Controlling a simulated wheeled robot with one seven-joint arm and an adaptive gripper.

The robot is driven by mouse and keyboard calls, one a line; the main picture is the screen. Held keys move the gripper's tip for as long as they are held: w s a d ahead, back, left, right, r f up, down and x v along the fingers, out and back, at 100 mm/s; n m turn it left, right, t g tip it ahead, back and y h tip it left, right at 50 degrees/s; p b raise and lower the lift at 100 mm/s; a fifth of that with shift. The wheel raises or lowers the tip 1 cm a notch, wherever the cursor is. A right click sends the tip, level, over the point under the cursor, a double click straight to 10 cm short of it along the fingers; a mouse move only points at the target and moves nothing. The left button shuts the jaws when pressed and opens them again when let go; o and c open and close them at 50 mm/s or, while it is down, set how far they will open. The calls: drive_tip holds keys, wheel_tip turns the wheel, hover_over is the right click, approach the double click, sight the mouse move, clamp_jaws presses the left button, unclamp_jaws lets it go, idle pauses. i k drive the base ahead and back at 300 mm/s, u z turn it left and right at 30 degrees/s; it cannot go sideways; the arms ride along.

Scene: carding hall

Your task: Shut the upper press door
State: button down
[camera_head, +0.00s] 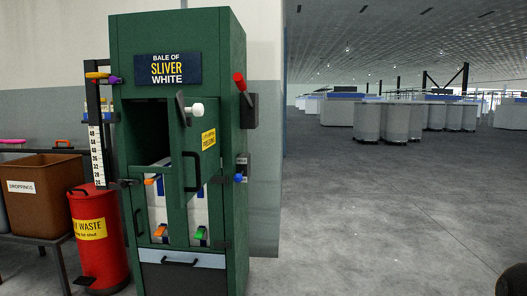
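The green press (233,60) stands left of centre, with a sign reading "BALE OF SLIVER WHITE" (167,68) on its front. Its upper door (205,165) stands open, swung out towards me from the right side of the front. It bears a black bar handle (191,172), a yellow label (208,138) and a white knob (197,109) near its top. The dark opening (148,130) shows to the left of the door. My gripper is not in view.
A red waste bin (99,240) and a brown droppings box (38,192) on a table stand left of the press. A red-handled lever (240,81) is on its right side. Grey floor (390,215) is clear to the right; several pale cans (400,122) stand far back.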

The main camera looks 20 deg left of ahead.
sight(195, 150)
drive_tip(key=z, duration=0.2)
drive_tip(key=i, duration=1)
drive_tip(key=u, duration=0.85)
